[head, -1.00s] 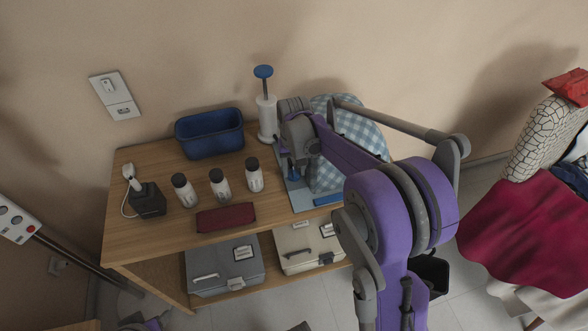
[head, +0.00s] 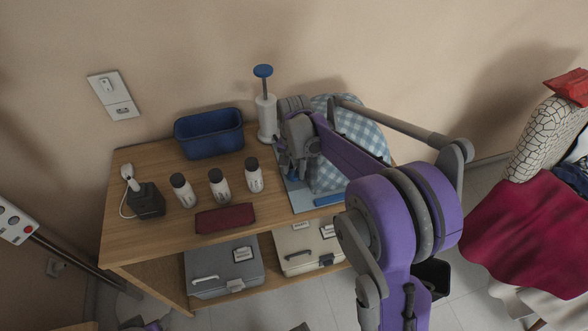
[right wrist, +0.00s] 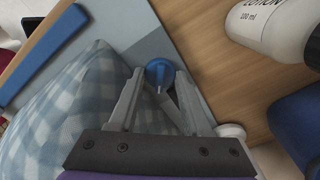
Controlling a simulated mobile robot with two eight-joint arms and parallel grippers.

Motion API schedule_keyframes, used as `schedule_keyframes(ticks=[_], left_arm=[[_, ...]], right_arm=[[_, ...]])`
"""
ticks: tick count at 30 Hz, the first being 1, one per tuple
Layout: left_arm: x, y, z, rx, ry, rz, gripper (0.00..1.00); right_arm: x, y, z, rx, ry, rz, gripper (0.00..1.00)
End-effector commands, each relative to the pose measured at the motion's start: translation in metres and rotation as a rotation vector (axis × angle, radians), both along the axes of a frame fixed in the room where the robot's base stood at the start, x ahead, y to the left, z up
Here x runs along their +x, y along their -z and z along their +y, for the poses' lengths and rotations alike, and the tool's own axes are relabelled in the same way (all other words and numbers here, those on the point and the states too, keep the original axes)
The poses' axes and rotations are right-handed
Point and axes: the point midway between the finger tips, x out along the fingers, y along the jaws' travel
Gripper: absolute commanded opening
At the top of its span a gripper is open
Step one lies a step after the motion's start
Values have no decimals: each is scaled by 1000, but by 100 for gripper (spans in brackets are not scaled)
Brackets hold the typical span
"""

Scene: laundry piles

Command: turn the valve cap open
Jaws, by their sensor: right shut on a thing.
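The valve cap (right wrist: 160,72) is a small round blue knob, on or by the pale blue-grey board beside a blue-and-white checked cloth bundle (right wrist: 75,105). My right gripper (right wrist: 161,76) is shut on the cap, a fingertip on each side. In the head view my right gripper (head: 291,168) reaches down at the left edge of the checked bundle (head: 365,135), and a bit of blue shows by its fingertips. What lies under the cap is hidden. My left gripper does not show.
A white pump with a blue handle (head: 265,108) stands just behind my gripper. A blue bin (head: 209,135), several white dark-capped bottles (head: 219,187), a dark red case (head: 225,218) and a black device (head: 147,200) share the wooden table (head: 150,238). A blue bar (head: 329,199) lies at the board's front.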

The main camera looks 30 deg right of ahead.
Motion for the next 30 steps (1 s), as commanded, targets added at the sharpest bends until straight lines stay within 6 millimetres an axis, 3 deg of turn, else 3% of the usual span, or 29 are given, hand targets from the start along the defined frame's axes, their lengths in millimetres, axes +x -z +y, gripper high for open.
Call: schedule_keyframes(ticks=[10, 11, 15, 25, 30], left_arm=[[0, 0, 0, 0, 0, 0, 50], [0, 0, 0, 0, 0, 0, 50], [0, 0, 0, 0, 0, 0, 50], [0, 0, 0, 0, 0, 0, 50], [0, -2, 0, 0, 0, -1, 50]], right_arm=[[0, 0, 0, 0, 2, 0, 0], [0, 0, 0, 0, 2, 0, 54], [0, 0, 0, 0, 2, 0, 78], [0, -3, 0, 0, 1, 0, 78], [0, -25, 0, 0, 1, 0, 78]])
